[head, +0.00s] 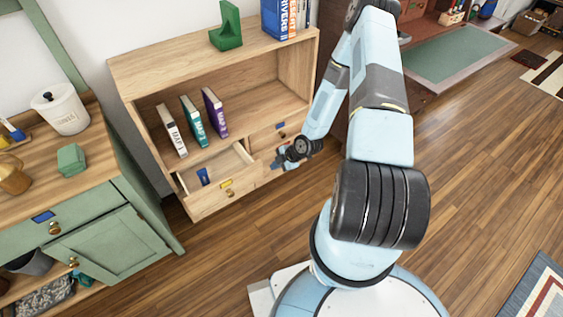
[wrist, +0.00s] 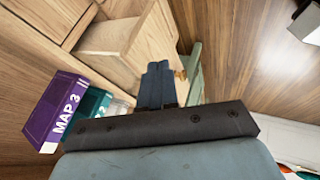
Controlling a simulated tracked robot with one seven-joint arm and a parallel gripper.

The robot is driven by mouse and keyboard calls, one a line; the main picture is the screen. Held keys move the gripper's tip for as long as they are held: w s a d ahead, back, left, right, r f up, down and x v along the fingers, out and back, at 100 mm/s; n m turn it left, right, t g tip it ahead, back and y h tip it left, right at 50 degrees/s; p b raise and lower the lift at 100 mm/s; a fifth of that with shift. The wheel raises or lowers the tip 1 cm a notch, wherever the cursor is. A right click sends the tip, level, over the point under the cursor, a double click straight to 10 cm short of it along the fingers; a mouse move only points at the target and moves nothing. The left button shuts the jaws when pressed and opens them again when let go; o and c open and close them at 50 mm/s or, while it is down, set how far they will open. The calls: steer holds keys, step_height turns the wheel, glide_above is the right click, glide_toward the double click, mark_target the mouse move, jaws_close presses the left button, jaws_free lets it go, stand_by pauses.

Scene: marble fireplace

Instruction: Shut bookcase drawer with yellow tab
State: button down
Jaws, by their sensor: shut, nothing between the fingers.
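The wooden bookcase (head: 160,85) has its lower left drawer (head: 210,204) pulled out. The drawer front carries a yellow tab (head: 227,183) and a small brass knob, and a blue item (head: 203,176) lies inside. My gripper (head: 277,162) is just off the right end of that drawer front; I cannot tell whether it touches. In the wrist view, the dark blue fingers (wrist: 157,82) are shut together and empty, with the pale wood drawer (wrist: 150,35) right beyond them. The yellow tab is not visible in the wrist view.
The neighbouring drawer with a blue tab (head: 281,125) is shut. Several map books stand on the shelf above, the purple one (head: 214,112) nearest my arm; it also shows in the wrist view (wrist: 55,110). A green cabinet (head: 105,240) stands left. The floor in front is clear.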

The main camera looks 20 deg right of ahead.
mark_target(260, 166)
steer(key=shift+w+a+f, duration=0.45)
steer(key=shift+w, duration=0.4)
steer(key=shift+w+a+f, duration=0.5)
steer(key=shift+w, duration=0.35)
steer(key=shift+w+a+f, duration=0.45)
steer(key=shift+w, duration=0.4)
steer(key=w+a, duration=0.3)
steer(key=w, duration=0.9)
steer(key=shift+w+a, duration=0.15)
steer(key=shift+a, duration=0.15)
